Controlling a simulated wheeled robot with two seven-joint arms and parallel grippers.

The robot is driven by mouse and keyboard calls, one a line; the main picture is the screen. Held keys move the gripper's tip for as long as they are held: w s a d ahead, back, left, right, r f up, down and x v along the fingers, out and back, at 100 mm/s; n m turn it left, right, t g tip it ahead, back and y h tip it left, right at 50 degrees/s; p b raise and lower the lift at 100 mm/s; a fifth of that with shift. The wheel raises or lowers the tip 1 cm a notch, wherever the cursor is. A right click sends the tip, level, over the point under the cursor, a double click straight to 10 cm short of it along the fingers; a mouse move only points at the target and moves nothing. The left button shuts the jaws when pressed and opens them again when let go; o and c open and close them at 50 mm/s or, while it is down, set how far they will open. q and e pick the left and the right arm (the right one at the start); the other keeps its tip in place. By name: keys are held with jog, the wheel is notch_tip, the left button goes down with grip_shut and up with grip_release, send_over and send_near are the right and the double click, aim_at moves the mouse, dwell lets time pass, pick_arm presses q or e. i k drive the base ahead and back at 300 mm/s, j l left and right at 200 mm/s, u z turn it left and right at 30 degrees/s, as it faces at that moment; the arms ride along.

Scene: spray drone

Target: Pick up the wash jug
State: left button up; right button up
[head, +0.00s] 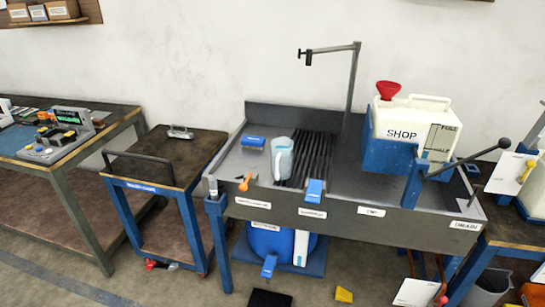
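The wash jug (283,158) is a pale, translucent jug standing upright on the grey wash bench (340,218). It is left of the bench's middle, at the left edge of a dark ribbed grating (312,158). Its handle appears to be on its left side. Nothing holds it. Neither of my grippers shows in the head view.
A blue sponge-like block (253,142) and an orange item (245,182) lie left of the jug. A tall post (352,90) and a white SHOP tank (412,130) with a red funnel (388,90) stand behind and right. A cart (165,155) stands left.

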aim_at(281, 162)
jog(key=i+j+z, duration=0.4)
jog(key=j, duration=0.6)
jog(key=i+j+z, duration=0.15)
jog(key=j+z, duration=0.25)
jog(key=j, duration=0.65)
jog(key=j+z, duration=0.45)
jog(key=j, duration=0.7)
jog(key=k+j+z, duration=0.1)
jog(key=j+z, duration=0.3)
jog(key=j, duration=0.7)
jog(key=j+z, duration=0.15)
jog(key=j, duration=0.95)
